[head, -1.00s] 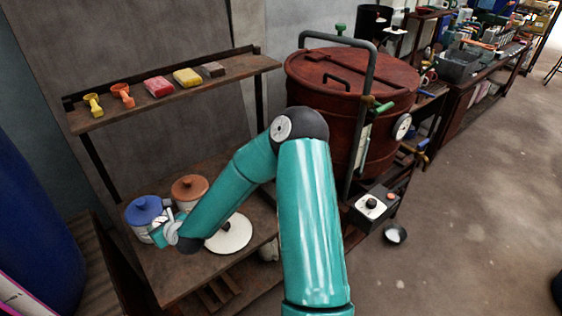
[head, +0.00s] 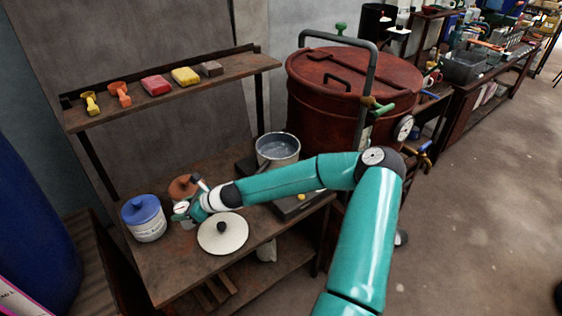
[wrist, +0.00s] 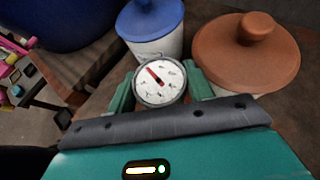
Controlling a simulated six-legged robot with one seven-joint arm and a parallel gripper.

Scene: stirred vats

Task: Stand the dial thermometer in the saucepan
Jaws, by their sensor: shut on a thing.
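The dial thermometer (wrist: 159,83) has a round white face with a red needle, and its dial sits between the two fingers of my gripper (wrist: 160,92) in the wrist view. In the head view the dial (head: 181,208) shows at the end of my gripper (head: 186,212), which is shut on it. Its stem is hidden. The saucepan (head: 278,150) is a grey metal pan with an open top, at the back right of the bench, to the right of my gripper and behind my forearm.
A blue-lidded jar (head: 145,218) and a brown-lidded jar (head: 184,187) stand near my gripper. A pale round lid with a dark knob (head: 222,236) lies on the bench (head: 185,275). A shelf (head: 170,88) with scoops and coloured blocks overhangs behind. A large red vat (head: 345,90) stands right.

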